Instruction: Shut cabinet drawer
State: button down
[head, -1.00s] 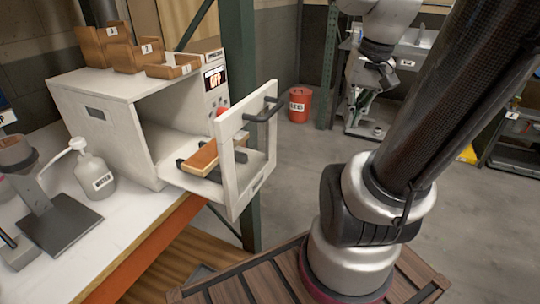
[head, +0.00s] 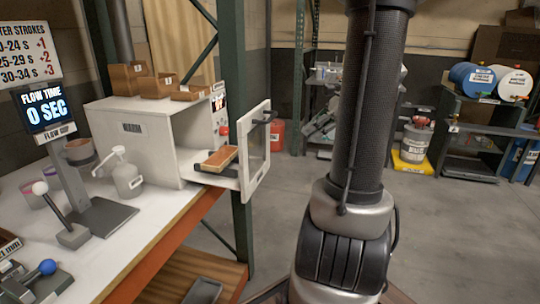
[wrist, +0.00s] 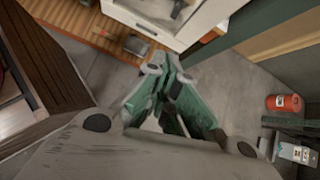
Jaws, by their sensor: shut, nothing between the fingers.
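The white cabinet (head: 130,131) stands on the workbench at the left of the head view. Its drawer (head: 244,170) is pulled out to the right, with a windowed front panel and a black handle (head: 264,118). A wooden tray (head: 216,160) sits inside the open drawer. In the wrist view, my gripper (wrist: 172,66) is shut and empty, pointing down over the floor. A white panel (wrist: 130,14), seemingly the drawer front, lies beyond the fingertips at the top, apart from them. My gripper is outside the head view.
Wooden bins (head: 127,80) sit on the cabinet. A green post (head: 237,90) rises behind the drawer. Open floor (head: 430,230) lies to the right.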

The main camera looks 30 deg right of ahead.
jog(key=shift+w+a+f+m, duration=0.35)
jog(key=shift+w+a+f, duration=0.85)
jog(key=shift+w, duration=0.35)
jog(key=shift+w+a+f+m, duration=0.4)
jog(key=shift+w+a+f, duration=0.6)
jog(key=shift+w+a, duration=0.4)
jog(key=shift+w+a+f+m, duration=0.35)
jog(key=shift+w+a+f, duration=0.75)
jog(key=shift+w, duration=0.6)
jog(key=w+a, duration=0.4)
jog(key=w, duration=0.1)
jog(key=w+a, duration=0.4)
jog(key=w, duration=0.1)
jog(key=w+a, duration=0.4)
jog(key=w, duration=0.2)
jog(key=shift+w+a, duration=0.1)
jog(key=shift+a, duration=0.25)
jog(key=shift+w+a+r, duration=0.1)
jog(key=shift+w+a, duration=0.05)
jog(key=shift+w, duration=0.05)
jog(key=shift+r, duration=0.1)
